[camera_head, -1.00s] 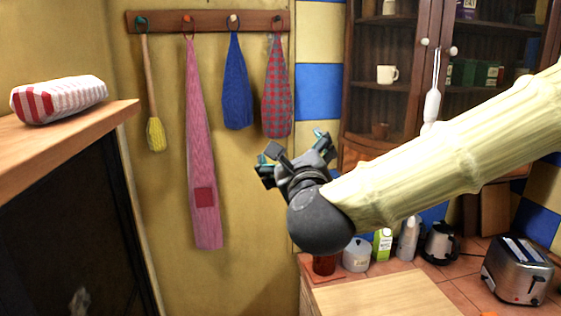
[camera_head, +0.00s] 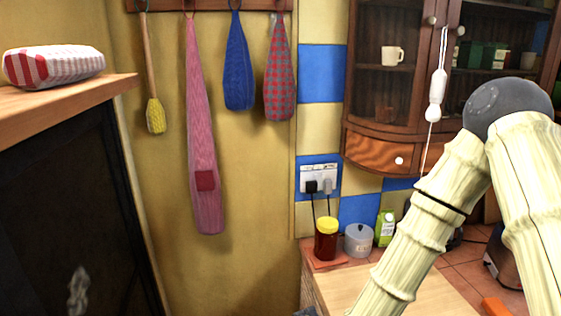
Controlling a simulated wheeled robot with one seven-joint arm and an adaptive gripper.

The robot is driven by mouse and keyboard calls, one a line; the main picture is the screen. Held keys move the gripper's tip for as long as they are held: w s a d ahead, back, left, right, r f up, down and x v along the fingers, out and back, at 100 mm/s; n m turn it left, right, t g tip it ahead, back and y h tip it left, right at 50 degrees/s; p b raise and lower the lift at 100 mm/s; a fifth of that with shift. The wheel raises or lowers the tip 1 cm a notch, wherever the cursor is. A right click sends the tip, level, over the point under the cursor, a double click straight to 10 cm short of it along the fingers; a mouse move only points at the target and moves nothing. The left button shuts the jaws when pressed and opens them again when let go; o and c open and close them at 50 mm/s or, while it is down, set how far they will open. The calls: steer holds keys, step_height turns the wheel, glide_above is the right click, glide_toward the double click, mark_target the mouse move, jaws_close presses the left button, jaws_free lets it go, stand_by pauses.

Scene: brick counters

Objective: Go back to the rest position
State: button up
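My arm (camera_head: 425,235) is folded at the right of the head view, with pale bamboo-like links meeting at a grey elbow joint (camera_head: 505,105). One link runs from the elbow down and left to the bottom edge. The other drops along the right side. My gripper is not visible, so I cannot see its fingers or whether it holds anything.
A counter (camera_head: 345,285) with a red jar (camera_head: 326,240), a grey pot (camera_head: 358,240) and a green-white carton (camera_head: 385,228) lies behind my arm. A cabinet (camera_head: 375,150) with a hanging white pull cord (camera_head: 436,95) stands above. Cloths (camera_head: 205,150) hang on the wall. A shelf (camera_head: 70,105) is at left.

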steer(key=s+d+f+n+g+h+b, duration=0.1)
steer(key=s+d+f+n+g, duration=0.3)
steer(key=s+f, duration=0.8)
steer(key=s+d+f+n+g+h+b, duration=0.1)
steer(key=s+d+f+n+g, duration=0.3)
steer(key=s+d+f+n, duration=0.5)
steer(key=s+d+f, duration=0.2)
steer(key=s+f, duration=0.2)
steer(key=s, duration=0.3)
steer(key=shift+s+g, duration=0.3)
stand_by(0.3)
